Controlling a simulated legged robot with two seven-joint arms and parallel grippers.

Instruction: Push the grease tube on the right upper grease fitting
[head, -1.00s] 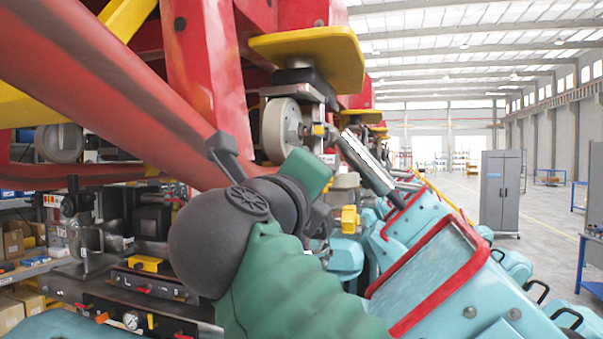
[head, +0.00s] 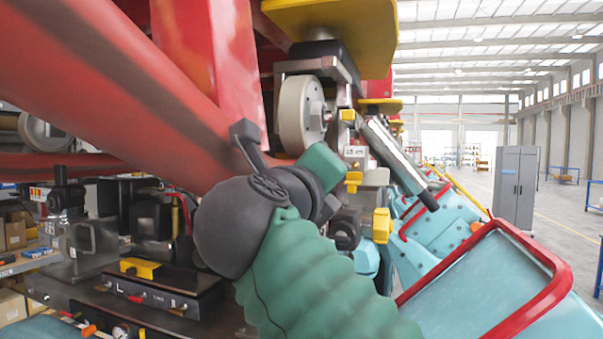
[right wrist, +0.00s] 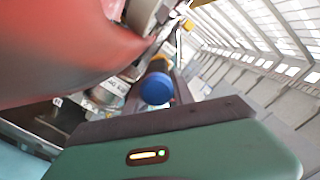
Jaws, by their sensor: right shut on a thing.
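My right gripper (head: 322,166) is green, on a dark grey wrist, and sits just in front of the train's grey wheel assembly in the head view. It is shut on the grease tube, which the head view hides behind the gripper and wrist. In the right wrist view a round blue end (right wrist: 157,89) of a cylinder, apparently the tube, shows just beyond the dark edge of the gripper. Small yellow parts stand near the wheel: an upper one (head: 347,115) and a lower one (head: 353,181). I cannot tell which is the upper grease fitting, nor whether the tube touches it. My left gripper is not in view.
A thick red beam (head: 120,85) passes close to my wrist. The grey wheel (head: 302,115) sits under a yellow plate (head: 345,28), with a silver cylinder (head: 392,150) at its right. Open floor lies beyond.

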